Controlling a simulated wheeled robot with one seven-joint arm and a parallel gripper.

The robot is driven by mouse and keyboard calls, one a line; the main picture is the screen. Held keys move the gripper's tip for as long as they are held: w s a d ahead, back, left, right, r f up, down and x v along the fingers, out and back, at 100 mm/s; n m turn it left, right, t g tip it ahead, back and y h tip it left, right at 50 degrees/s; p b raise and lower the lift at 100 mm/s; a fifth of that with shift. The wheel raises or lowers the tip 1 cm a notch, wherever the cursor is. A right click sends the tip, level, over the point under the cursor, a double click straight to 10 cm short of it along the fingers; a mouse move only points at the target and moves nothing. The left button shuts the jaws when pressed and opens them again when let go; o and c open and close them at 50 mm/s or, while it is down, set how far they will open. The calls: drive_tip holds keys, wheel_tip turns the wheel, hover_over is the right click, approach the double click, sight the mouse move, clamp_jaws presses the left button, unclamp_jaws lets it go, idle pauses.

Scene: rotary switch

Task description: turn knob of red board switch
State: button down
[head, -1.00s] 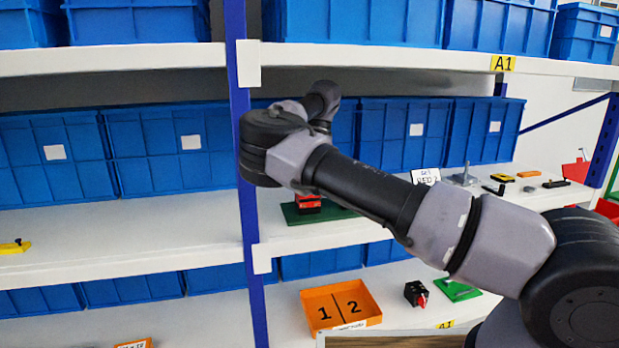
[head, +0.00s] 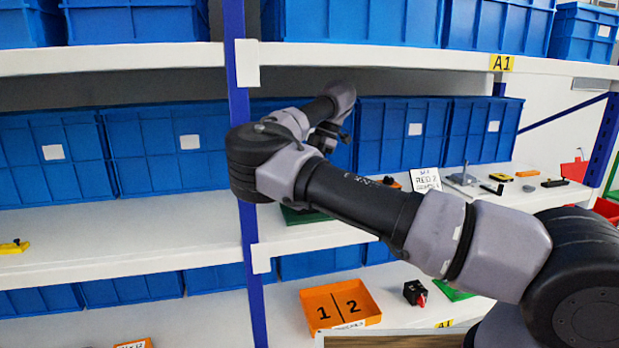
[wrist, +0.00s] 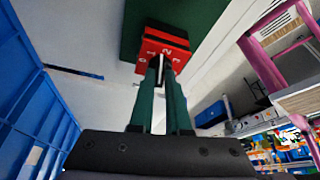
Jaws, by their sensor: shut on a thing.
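In the wrist view the red switch (wrist: 166,43), marked 0, 1 and 2, is mounted on a dark green board (wrist: 205,18). My gripper (wrist: 161,72) reaches its face with two green fingers. In the head view the green board (head: 303,216) shows below my arm on the middle shelf. The switch and my gripper are hidden behind my arm there.
Blue bins (head: 400,135) line the back of the middle shelf. A white sign (head: 425,180) and several small parts lie to the right. A blue post (head: 243,170) stands close to my elbow. An orange tray (head: 340,305) is on the shelf below.

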drive_tip(key=shift+s+m+t, duration=0.15)
drive_tip(key=shift+m+t, duration=0.25)
drive_tip(key=shift+m, duration=0.8)
drive_tip(key=shift+d, duration=0.1)
drive_tip(key=c, duration=0.9)
unclamp_jaws()
drive_tip(key=shift+d+r, duration=0.1)
drive_tip(key=shift+r, duration=0.25)
drive_tip(key=v, duration=0.2)
drive_tip(key=shift+d+r, duration=0.15)
drive_tip(key=shift+r, duration=0.2)
drive_tip(key=w+d, duration=0.1)
drive_tip(key=d, duration=0.2)
drive_tip(key=w+d, duration=0.1)
drive_tip(key=d, duration=0.3)
drive_tip(key=w+d, duration=0.1)
drive_tip(key=d, duration=0.3)
drive_tip(key=shift+w+d+f, duration=0.2)
drive_tip(key=shift+f, duration=0.05)
